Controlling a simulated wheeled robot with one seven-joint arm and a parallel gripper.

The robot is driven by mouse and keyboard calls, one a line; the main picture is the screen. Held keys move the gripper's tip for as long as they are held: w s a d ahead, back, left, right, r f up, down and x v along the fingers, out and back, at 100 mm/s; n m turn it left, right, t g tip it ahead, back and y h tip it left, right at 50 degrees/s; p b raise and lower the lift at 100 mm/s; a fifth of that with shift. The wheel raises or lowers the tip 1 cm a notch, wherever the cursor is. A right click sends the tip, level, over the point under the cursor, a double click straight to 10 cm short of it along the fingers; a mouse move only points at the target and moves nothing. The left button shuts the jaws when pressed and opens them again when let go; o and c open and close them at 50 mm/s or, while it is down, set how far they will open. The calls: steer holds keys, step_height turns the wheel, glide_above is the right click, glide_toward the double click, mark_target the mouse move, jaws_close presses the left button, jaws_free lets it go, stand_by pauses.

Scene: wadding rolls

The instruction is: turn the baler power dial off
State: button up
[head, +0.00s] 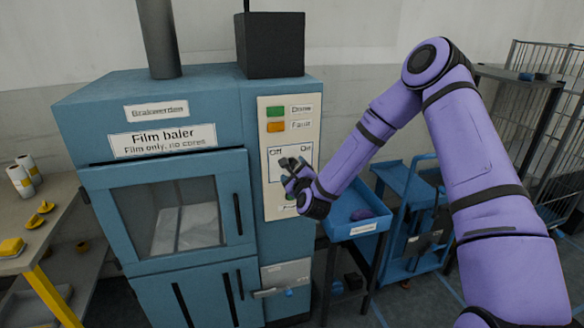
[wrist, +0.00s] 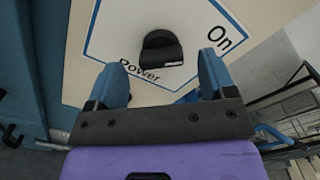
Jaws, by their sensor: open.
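The power dial (wrist: 160,50) is a dark knob on the cream control panel, above the word "Power" in the wrist view. "On" is printed to its right; which label it points to is not clear. My gripper (wrist: 163,78) is open, with one blue-padded finger on each side just below the dial; I cannot tell whether either touches it. In the head view my gripper (head: 290,172) is in front of the control panel (head: 273,202), below the "Off" and "On" labels, and hides the dial.
The blue film baler (head: 100,105) has a windowed door (head: 172,215) left of the panel. Green (head: 276,112) and orange (head: 276,127) indicators sit above the labels. A blue tray (head: 345,232) and blue cart (head: 410,185) stand right; a workbench (head: 45,240) stands left.

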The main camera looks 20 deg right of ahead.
mark_target(293, 167)
steer(key=shift+w, duration=1.6)
steer(key=c, duration=0.9)
steer(key=shift+c, duration=0.2)
